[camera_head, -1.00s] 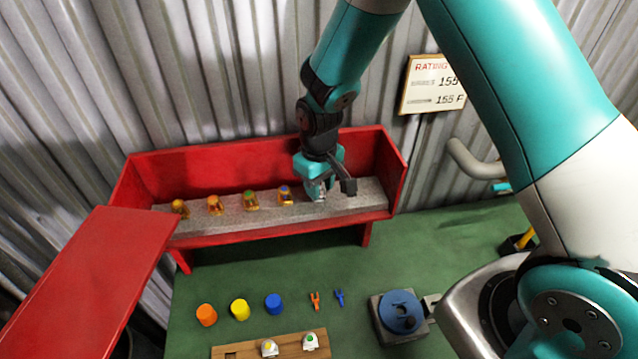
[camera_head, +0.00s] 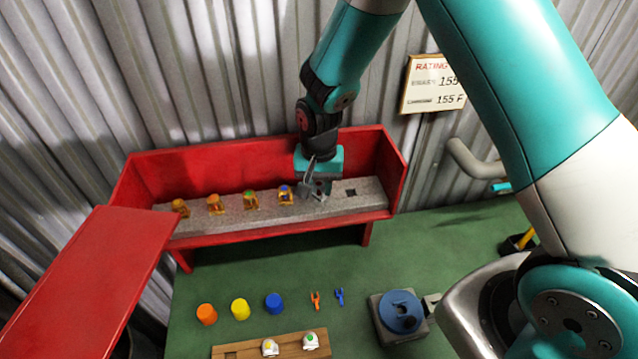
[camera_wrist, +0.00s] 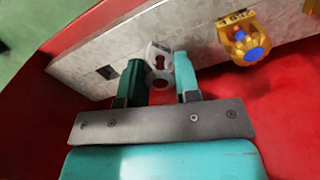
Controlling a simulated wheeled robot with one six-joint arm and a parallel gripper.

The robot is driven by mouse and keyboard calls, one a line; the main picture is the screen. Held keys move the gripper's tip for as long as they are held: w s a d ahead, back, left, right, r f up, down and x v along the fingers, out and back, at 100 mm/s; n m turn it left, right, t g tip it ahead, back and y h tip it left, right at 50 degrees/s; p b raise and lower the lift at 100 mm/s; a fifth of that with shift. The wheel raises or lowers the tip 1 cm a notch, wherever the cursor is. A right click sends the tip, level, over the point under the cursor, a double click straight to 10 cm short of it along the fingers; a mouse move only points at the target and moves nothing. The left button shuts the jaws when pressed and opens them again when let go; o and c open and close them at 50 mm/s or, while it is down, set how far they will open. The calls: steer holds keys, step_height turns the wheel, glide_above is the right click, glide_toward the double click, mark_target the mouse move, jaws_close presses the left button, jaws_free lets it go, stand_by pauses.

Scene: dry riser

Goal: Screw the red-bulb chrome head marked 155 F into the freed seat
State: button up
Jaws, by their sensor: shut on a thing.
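A pale chrome head (camera_wrist: 158,58) with dark red spots is between the fingers of my gripper (camera_wrist: 160,80) in the wrist view. My gripper (camera_head: 319,190) is shut on it, low over the grey strip (camera_head: 335,201) inside the red box. In the head view the chrome head (camera_head: 319,194) is small and partly hidden by the gripper. I cannot read its marking or tell whether it is seated. An empty square socket (camera_head: 351,192) lies to the gripper's right; it also shows in the wrist view (camera_wrist: 107,72).
Several brass heads stand left of the gripper, the nearest blue-bulbed (camera_head: 285,195). A rating sign (camera_head: 432,84) hangs behind. On the green bench are coloured caps (camera_head: 239,310), a wooden rack (camera_head: 240,350) with two pale heads, and a blue-topped fixture (camera_head: 400,312).

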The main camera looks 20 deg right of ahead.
steer(key=shift+m, duration=0.3)
steer(key=m, duration=0.5)
steer(key=o, duration=1)
steer(key=shift+a, duration=0.1)
steer(key=shift+o, duration=0.2)
